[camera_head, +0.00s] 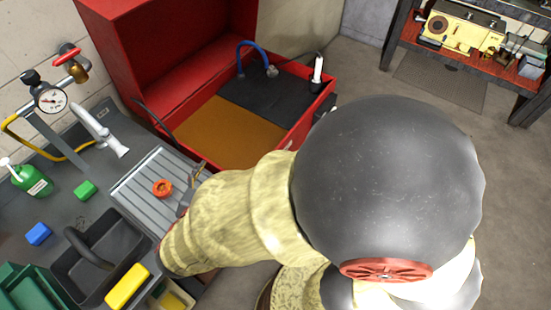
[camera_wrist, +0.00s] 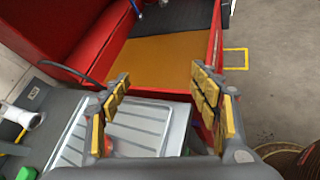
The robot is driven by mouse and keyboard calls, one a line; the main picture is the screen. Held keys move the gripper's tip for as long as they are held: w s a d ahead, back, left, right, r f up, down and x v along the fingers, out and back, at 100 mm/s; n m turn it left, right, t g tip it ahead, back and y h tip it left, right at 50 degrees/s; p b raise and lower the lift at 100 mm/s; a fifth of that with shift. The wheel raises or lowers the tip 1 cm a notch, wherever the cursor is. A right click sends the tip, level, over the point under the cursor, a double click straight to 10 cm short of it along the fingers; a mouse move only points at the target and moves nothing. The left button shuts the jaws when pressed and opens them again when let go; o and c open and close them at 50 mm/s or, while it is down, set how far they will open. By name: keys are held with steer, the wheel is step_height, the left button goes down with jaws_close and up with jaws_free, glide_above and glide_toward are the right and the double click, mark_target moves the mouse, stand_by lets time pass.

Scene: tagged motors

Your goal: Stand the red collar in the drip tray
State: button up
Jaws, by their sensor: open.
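The red collar (camera_head: 162,188), an orange-red ring with its hole facing up, rests on the ridged grey drip tray (camera_head: 140,178) in the head view. A sliver of red at the left finger in the wrist view may be the collar, mostly hidden. The drip tray also shows below and between my fingers in the wrist view (camera_wrist: 145,118). My gripper (camera_head: 191,184) is just right of the collar in the head view, apart from it. In the wrist view my gripper (camera_wrist: 165,98) has its yellow-padded fingers wide apart with nothing between them.
A red cabinet (camera_head: 165,50) with an orange-brown surface stands beyond.

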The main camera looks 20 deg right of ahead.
steer(key=s+d+r+m+g+y, duration=0.1)
steer(key=s+d+r+m+g, duration=0.25)
steer(key=d+m, duration=0.45)
steer(key=s+d+r+m+g, duration=0.2)
steer(key=s+d+m+g, duration=0.2)
steer(key=d+m, duration=0.35)
steer(key=s+r+m+t+y, duration=0.2)
steer(key=s+r+m+y, duration=0.3)
steer(key=r+m, duration=0.3)
steer(key=shift+m, duration=1.15)
steer(key=shift+r, duration=0.15)
steer(key=shift+c, duration=0.5)
